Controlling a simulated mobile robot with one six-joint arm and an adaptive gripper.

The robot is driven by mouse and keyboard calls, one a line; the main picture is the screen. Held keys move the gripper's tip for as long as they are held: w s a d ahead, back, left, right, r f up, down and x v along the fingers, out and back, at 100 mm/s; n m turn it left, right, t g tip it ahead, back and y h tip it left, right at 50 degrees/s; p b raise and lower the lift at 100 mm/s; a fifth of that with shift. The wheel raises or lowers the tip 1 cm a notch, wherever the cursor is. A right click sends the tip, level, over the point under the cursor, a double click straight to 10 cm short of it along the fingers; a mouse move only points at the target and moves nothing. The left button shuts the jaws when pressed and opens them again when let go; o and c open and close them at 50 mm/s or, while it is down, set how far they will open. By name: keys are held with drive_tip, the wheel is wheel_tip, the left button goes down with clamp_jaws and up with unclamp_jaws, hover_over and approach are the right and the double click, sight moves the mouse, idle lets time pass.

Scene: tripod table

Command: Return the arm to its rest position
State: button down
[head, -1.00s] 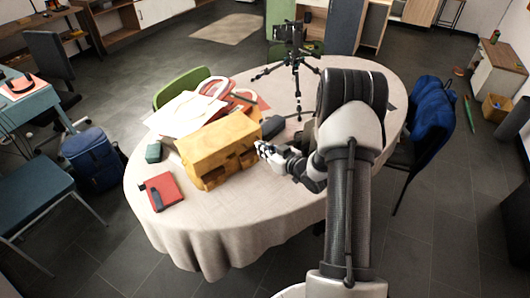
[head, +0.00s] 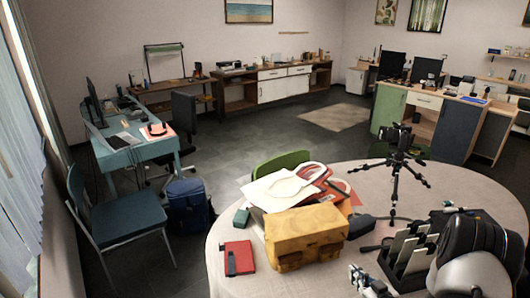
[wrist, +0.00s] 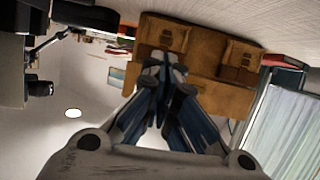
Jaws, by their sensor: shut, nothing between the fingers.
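My gripper (head: 366,281) is at the bottom of the head view, in front of the table's near part and to the right of the yellow-brown box (head: 300,232). Its fingers (wrist: 165,75) are together and empty in the wrist view. That view is turned, and the box (wrist: 215,62) fills its upper middle beyond the fingertips, with a gap I cannot judge. The arm's bulky dark joint and white link, both mine, fill the lower right of the head view.
A green chair (head: 280,166) stands behind, a blue chair (head: 120,220) at left.

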wheel_tip(320, 180, up, 8)
drive_tip(key=w+g+h, duration=0.2)
drive_tip(key=w, duration=0.1)
drive_tip(key=s+a+r+m+g+h, duration=0.1)
drive_tip(key=s+a+r+g+h, duration=0.15)
drive_tip(key=r, duration=0.55)
drive_tip(key=s+a+r+g+h, duration=0.1)
drive_tip(key=s+a+r, duration=0.1)
drive_tip(key=s+r, duration=0.35)
drive_tip(key=s+a+r+g+y, duration=0.1)
drive_tip(key=s+a+r, duration=0.1)
drive_tip(key=s+a, duration=0.3)
drive_tip(key=s+a+r+g+y, duration=0.1)
drive_tip(key=s+a+r, duration=0.2)
drive_tip(key=s, duration=0.9)
drive_tip(key=s+a+r+m+g+y, duration=0.1)
drive_tip(key=s+a+r+g, duration=0.1)
drive_tip(key=s+a, duration=0.5)
drive_tip(key=shift+s+a+r, duration=0.35)
drive_tip(key=shift+s+r, duration=0.3)
drive_tip(key=shift+s, duration=0.15)
drive_tip(key=c, duration=2.4)
unclamp_jaws()
